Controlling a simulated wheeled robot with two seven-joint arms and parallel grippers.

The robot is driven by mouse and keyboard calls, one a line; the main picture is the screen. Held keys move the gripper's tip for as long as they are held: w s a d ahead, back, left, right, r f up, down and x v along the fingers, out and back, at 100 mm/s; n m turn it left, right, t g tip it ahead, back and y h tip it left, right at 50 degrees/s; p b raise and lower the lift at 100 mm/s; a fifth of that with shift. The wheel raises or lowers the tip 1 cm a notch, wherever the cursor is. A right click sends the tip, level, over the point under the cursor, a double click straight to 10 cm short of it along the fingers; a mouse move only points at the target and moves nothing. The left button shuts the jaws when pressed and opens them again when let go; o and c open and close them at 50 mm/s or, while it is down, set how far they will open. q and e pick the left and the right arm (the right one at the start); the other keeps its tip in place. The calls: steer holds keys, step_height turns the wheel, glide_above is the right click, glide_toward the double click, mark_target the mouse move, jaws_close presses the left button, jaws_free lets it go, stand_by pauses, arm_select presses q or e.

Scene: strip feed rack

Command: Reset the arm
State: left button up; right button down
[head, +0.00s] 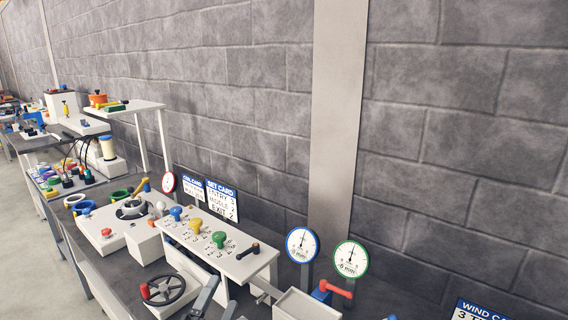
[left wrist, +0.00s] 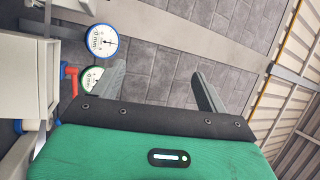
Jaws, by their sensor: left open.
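My left gripper (head: 221,293) shows at the bottom of the head view, its grey fingers rising in front of the white feed rack (head: 215,243). In the left wrist view the two fingers of my left gripper (left wrist: 157,76) stand wide apart with nothing between them. Behind them is the grey block wall (left wrist: 165,60). The rest of my left arm is cut off below the head view. My right gripper shows in neither view.
The rack carries blue, yellow and green knobs and a black lever. A handwheel (head: 165,289) lies left of my gripper. A blue-rimmed dial (head: 302,244), a green-rimmed dial (head: 350,259) and a red handle (head: 337,289) stand to the right. Cards stand along the wall.

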arm_select(q)
steer(key=s+a+f+n+g+y, duration=0.4)
steer(key=a+f+n, duration=0.15)
steer(key=f, duration=0.25)
steer(key=s+a+f+n+g+y, duration=0.3)
steer(key=s+a+f+n+g, duration=0.1)
steer(key=f+n, duration=0.3)
steer(key=s+a+f+n+g+h, duration=0.15)
steer(key=s+f+g, duration=0.3)
steer(key=s, duration=0.45)
steer(key=s+d+f+n+g+y, duration=0.1)
steer(key=s+f+n+g, duration=0.3)
steer(key=s, duration=0.4)
step_height(320, 180, down, 32)
steer(key=s+f+m+g, duration=0.1)
steer(key=g, duration=0.1)
steer(key=s+a+f, duration=0.2)
steer(key=s+f, duration=0.7)
steer(key=s+a+f, duration=0.1)
steer(key=s+f, duration=0.9)
steer(key=shift+s+a+g, duration=0.2)
steer(key=shift+a+g, duration=0.15)
steer(key=shift+a, duration=0.05)
